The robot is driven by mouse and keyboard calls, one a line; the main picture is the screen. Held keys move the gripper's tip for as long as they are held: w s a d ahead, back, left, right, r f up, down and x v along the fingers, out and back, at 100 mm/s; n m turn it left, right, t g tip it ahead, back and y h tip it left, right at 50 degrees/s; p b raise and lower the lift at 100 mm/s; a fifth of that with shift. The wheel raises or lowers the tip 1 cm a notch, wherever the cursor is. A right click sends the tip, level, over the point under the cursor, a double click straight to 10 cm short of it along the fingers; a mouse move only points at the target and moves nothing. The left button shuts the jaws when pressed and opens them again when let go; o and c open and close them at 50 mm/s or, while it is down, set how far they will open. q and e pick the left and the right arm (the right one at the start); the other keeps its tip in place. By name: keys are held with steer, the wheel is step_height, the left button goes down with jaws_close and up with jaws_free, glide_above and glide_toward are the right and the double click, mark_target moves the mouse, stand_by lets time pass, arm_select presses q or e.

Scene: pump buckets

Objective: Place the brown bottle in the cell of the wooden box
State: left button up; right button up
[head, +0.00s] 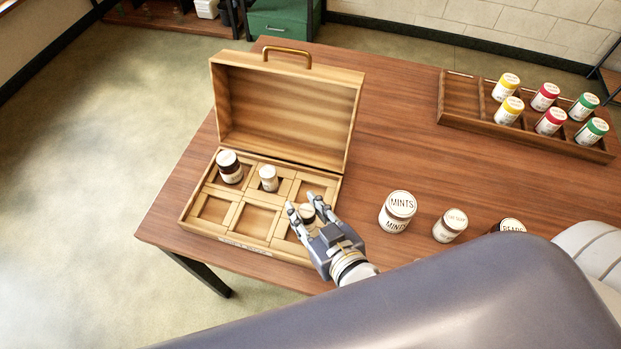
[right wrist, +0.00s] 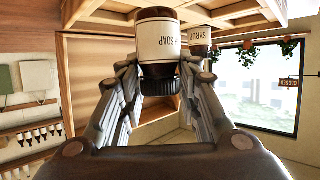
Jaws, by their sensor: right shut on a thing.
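The wooden box (head: 345,110) stands on the table with its lid up and its base split into six cells. My right gripper (head: 303,205) is at the box's right end, shut on the brown bottle (head: 307,213). Another brown bottle (head: 230,175) and a small white-labelled bottle (head: 268,184) stand in back-row cells. My left gripper is not in view.
A MINTS jar (head: 397,212), a smaller white-labelled jar (head: 449,226) and a partly hidden jar (head: 511,225) stand right of the gripper. A wooden tray (head: 462,118) with several coloured-lid jars is at the back right. The table between box and tray is clear.

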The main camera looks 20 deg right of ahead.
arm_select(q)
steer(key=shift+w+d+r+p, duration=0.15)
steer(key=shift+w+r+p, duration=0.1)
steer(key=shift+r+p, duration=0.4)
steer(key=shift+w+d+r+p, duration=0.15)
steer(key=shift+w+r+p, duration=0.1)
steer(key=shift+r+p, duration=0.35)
arm_select(e)
steer(key=shift+w+d+f, duration=0.65)
steer(key=shift+w+f, duration=0.1)
steer(key=shift+w, duration=0.75)
steer(key=shift+w+d+f, duration=0.6)
steer(key=shift+w+f, duration=0.15)
steer(key=shift+w, duration=0.7)
steer(key=shift+w+d+f, duration=0.65)
steer(key=shift+w+f, duration=0.1)
steer(key=shift+w, duration=0.75)
steer(key=shift+f, duration=0.1)
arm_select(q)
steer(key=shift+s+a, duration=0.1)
arm_select(e)
steer(key=o, duration=1.1)
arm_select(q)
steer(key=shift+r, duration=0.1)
